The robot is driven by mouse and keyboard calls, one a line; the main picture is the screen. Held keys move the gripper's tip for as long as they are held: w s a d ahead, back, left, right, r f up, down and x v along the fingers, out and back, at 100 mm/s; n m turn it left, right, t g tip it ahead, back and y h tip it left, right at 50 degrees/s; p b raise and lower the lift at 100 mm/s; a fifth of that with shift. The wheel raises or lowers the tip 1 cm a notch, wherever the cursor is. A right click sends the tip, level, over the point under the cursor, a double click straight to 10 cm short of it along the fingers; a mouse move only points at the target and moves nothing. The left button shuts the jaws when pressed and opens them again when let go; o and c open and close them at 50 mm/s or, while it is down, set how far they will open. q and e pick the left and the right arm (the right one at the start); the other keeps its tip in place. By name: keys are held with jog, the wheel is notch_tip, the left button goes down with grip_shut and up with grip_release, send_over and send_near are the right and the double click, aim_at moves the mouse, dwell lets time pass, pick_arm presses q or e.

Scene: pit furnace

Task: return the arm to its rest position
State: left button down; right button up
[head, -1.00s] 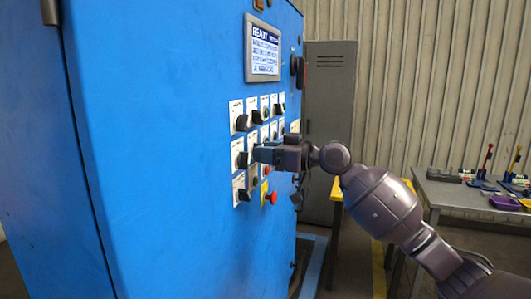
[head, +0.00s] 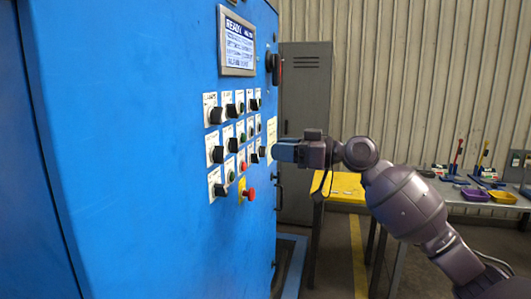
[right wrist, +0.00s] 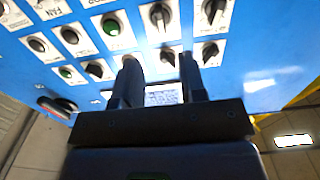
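My right arm reaches in from the lower right in the head view. Its gripper (head: 277,152) is just off the right edge of the control panel's knobs, in front of the blue furnace cabinet (head: 120,150). In the right wrist view the gripper (right wrist: 159,68) has its two fingers apart, with nothing held between them. Black rotary knobs (right wrist: 159,17) on white labels lie beyond the fingertips. The exact gap to the panel is hard to tell. My left gripper is not in view.
The panel has a lit screen (head: 237,43) reading READY and a red button (head: 250,193) on yellow. A grey locker (head: 305,85) stands behind.

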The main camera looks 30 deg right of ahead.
jog(key=shift+s+d, duration=0.3)
jog(key=shift+s, duration=0.1)
dwell(0.3)
jog(key=w+d+f+m+t+h, duration=0.1)
jog(key=w+f+m+t+h, duration=0.15)
jog(key=f, duration=0.25)
jog(key=w+d+f+m+t+h, duration=0.1)
jog(key=w+d+f+h, duration=0.1)
jog(key=f+h, duration=0.25)
jog(key=s+a+f+h, duration=0.2)
jog(key=f, duration=0.7)
jog(key=s+a+f+h, duration=0.1)
jog(key=s+f, duration=0.1)
jog(key=f, duration=0.8)
jog(key=s+a+f+m+g, duration=0.1)
jog(key=s+a+f, duration=0.2)
jog(key=s+f, duration=0.5)
jog(key=s+a+f+m+g+h, duration=0.1)
jog(key=s+a+f, duration=0.3)
jog(key=s+f, duration=0.4)
jog(key=s+a+f+m+g+h, duration=0.1)
jog(key=s+a+f+g, duration=0.2)
jog(key=s+f, duration=0.5)
jog(key=shift+s+a+f+m, duration=0.15)
jog(key=shift+a+f+m, duration=0.2)
jog(key=shift+a+f, duration=0.15)
